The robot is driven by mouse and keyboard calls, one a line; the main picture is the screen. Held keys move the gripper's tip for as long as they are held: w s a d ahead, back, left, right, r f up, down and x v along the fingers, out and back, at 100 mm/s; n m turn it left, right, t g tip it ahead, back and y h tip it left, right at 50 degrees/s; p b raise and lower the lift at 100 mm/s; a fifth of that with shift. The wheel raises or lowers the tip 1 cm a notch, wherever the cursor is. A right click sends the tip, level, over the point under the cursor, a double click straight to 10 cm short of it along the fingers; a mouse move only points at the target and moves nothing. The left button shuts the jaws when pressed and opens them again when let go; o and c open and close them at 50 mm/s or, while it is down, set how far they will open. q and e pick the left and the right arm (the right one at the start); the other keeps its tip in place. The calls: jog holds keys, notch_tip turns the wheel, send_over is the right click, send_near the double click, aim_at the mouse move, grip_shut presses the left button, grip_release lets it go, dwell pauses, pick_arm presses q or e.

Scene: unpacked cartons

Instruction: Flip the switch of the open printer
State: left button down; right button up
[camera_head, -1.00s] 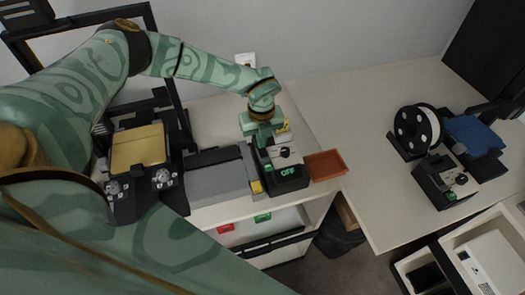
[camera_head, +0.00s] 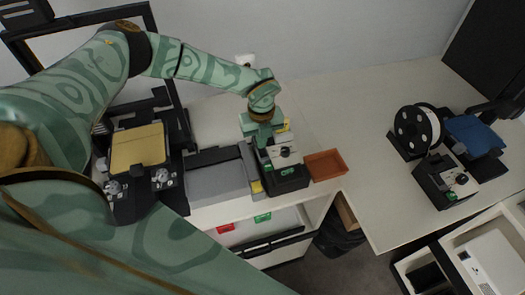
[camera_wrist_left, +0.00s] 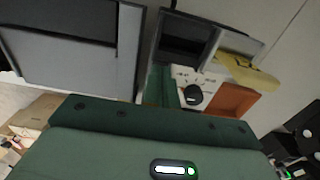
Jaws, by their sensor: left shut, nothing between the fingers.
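A 3D printer with a gold bed (camera_head: 138,148) stands at the left of the desk. A second printer with a blue bed (camera_head: 472,135) stands at the right. A small black control box (camera_head: 288,183) with a pale face, a dark knob and a green label stands right of a grey block. The label is too small to read surely. My left gripper (camera_head: 264,142) is shut and empty, pointing down at the back left of this box; its fingertips are partly hidden, so contact cannot be told. The box's face and knob (camera_wrist_left: 193,95) also show in the left wrist view. My right gripper is out of view.
An orange tray (camera_head: 325,165) sits right of the box. A grey block (camera_head: 218,178) stands close on its left. A similar control box (camera_head: 445,185) and a filament spool (camera_head: 417,130) stand by the right printer. The desk between is clear.

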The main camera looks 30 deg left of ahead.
pick_arm(q)
jog(key=shift+f+b, duration=0.35)
jog(key=shift+f, duration=0.4)
jog(key=shift+r, duration=0.15)
notch_tip(320, 180, up, 7)
jog(key=p, duration=0.7)
dwell(0.3)
